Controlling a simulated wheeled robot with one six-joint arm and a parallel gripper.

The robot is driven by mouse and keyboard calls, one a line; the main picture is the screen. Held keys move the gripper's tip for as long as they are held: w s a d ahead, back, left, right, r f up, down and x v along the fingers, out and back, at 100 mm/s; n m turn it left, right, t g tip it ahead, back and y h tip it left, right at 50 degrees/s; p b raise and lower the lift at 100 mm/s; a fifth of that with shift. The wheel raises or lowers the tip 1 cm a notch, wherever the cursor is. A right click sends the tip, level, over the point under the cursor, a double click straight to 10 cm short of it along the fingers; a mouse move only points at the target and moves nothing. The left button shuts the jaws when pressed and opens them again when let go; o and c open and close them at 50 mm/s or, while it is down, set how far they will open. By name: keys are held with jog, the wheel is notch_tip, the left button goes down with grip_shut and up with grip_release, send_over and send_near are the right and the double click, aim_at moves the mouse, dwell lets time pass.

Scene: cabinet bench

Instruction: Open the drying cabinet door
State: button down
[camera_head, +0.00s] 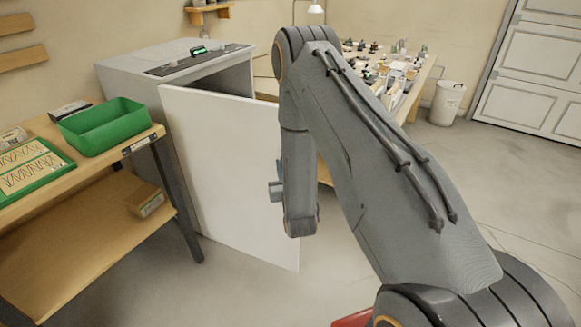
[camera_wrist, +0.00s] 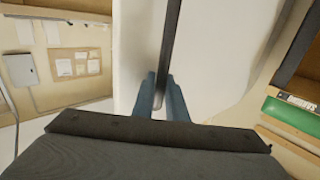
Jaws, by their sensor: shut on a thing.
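The drying cabinet (camera_head: 125,75) is a pale grey box with a dark control strip and a lit green display on top. Its white door (camera_head: 222,165) stands partly open, swung out from its left edge, with a dark gap above it. My gripper (camera_head: 274,190) is at the right part of the door, partly hidden by my arm. In the wrist view my gripper (camera_wrist: 163,98) has its two blue fingers closed around a dark bar handle (camera_wrist: 171,45), with the white door (camera_wrist: 215,50) behind it. In the head view the handle is not clear.
A wooden bench with a green bin (camera_head: 104,128) and a green-framed board (camera_head: 30,172) stands left of the door, its leg close by. A cluttered table (camera_head: 425,75) and a white bucket (camera_head: 447,103) are at the back right. Floor before the door is clear.

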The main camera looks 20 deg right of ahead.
jog(key=shift+s+a+r, duration=0.15)
jog(key=shift+s+a, duration=0.15)
jog(key=shift+a, duration=0.35)
jog(key=shift+a, duration=0.15)
jog(key=c, duration=1.8)
grip_release()
jog(key=shift+a, duration=0.1)
jog(key=shift+o, duration=0.2)
jog(key=shift+s+d+h, duration=0.1)
jog(key=shift+d+h, duration=0.2)
jog(key=shift+h, duration=0.1)
jog(key=s+a+b, duration=0.1)
jog(key=s, duration=0.6)
jog(key=shift+s, duration=0.35)
